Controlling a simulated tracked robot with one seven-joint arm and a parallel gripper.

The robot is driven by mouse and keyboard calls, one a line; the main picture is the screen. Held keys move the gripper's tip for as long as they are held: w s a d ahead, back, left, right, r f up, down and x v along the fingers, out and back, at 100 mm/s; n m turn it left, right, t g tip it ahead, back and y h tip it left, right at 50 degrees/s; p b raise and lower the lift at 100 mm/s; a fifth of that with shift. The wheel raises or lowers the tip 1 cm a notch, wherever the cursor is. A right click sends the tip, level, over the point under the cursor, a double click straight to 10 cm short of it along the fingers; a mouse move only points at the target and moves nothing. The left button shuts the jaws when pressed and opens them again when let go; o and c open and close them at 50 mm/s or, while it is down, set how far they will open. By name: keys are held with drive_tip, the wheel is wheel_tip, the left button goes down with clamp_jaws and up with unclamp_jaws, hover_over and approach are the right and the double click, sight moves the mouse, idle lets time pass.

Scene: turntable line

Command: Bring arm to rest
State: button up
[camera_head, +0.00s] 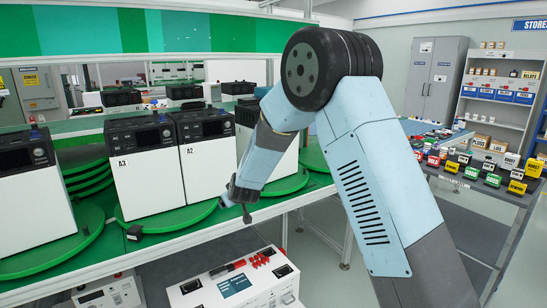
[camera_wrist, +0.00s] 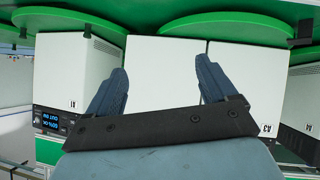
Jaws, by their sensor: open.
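My arm (camera_head: 365,165) reaches from the lower right up to a dark elbow joint and down toward the turntable line. My gripper (camera_head: 238,200) is near the front edge of the green shelf, in front of the white units. In the wrist view my gripper (camera_wrist: 160,82) has its two blue-grey fingers spread apart, with nothing between them. White unit faces show behind the fingers, with green turntables along the top of that view. Whether the fingertips touch anything cannot be told.
White units labelled A3 (camera_head: 145,185) and A2 (camera_head: 207,170) stand on green turntables. A small black block (camera_head: 134,232) lies on the shelf edge. A white device (camera_head: 235,288) stands below. A table (camera_head: 480,218) with coloured items is at right, before shelving (camera_head: 497,105).

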drive_tip(key=s+d+r+m+g+h, duration=0.1)
drive_tip(key=s+d+r+m, duration=0.1)
drive_tip(key=s+d+r, duration=0.7)
drive_tip(key=s+d+r+m+g, duration=0.1)
drive_tip(key=s+d+r, duration=0.4)
drive_tip(key=d+r, duration=0.6)
drive_tip(key=s+d+m+h, duration=0.1)
drive_tip(key=s+d, duration=0.5)
drive_tip(key=s, duration=0.3)
drive_tip(key=s+d+r+m+g+h, duration=0.1)
drive_tip(key=s+d+m, duration=0.1)
drive_tip(key=s+d, duration=0.4)
drive_tip(key=s+d+r+m+g+h, duration=0.1)
drive_tip(key=s+d, duration=0.5)
drive_tip(key=s, duration=0.8)
drive_tip(key=shift+d+m, duration=0.15)
drive_tip(key=shift+m, duration=0.45)
